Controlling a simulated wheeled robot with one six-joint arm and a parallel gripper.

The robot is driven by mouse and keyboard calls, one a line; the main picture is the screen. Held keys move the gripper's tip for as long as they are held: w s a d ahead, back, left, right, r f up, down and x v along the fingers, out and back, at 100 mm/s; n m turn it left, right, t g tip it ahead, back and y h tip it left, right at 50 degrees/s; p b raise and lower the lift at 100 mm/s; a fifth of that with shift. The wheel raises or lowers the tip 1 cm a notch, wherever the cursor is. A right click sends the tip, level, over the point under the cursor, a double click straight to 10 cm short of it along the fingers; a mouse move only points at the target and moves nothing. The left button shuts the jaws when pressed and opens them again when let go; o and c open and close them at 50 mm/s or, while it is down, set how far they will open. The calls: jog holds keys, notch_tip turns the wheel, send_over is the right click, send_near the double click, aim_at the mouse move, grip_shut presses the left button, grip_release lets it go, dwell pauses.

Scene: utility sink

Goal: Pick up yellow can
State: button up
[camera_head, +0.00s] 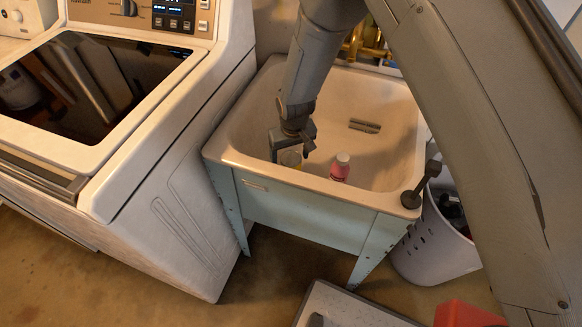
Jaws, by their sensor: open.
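A yellow can (291,159) stands inside the utility sink (240,157), near its front wall; only its upper part shows. My gripper (292,153) points down into the sink over the can, with its fingers spread to the left and right of the can's top. The jaws are open, and I cannot tell whether a finger touches the can. The can's lower part is hidden behind the sink's front rim.
A pink bottle (340,167) stands in the sink just right of the can. A white washing machine (170,190) is at left and a pale basket (430,250) at right.

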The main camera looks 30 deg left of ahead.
jog(key=shift+w+a+f+p, duration=0.15)
jog(key=shift+f+p, duration=0.4)
jog(key=shift+f, duration=1.05)
jog(key=shift+w+a+f+p, duration=0.1)
jog(key=shift+w+f+p, duration=0.3)
jog(key=shift+f, duration=1.15)
jog(key=shift+s, duration=0.15)
jog(key=c, duration=1.1)
jog(key=shift+c, duration=0.2)
notch_tip(320, 180, up, 10)
jog(key=shift+b, duration=1.05)
jog(key=s+r+p, duration=0.2)
jog(key=r+p, duration=0.6)
jog(key=s+r+p, duration=0.2)
jog(key=r+p, duration=0.6)
jog(key=shift+s+r, duration=0.25)
jog(key=shift+s, duration=0.05)
jog(key=shift+r, duration=1.45)
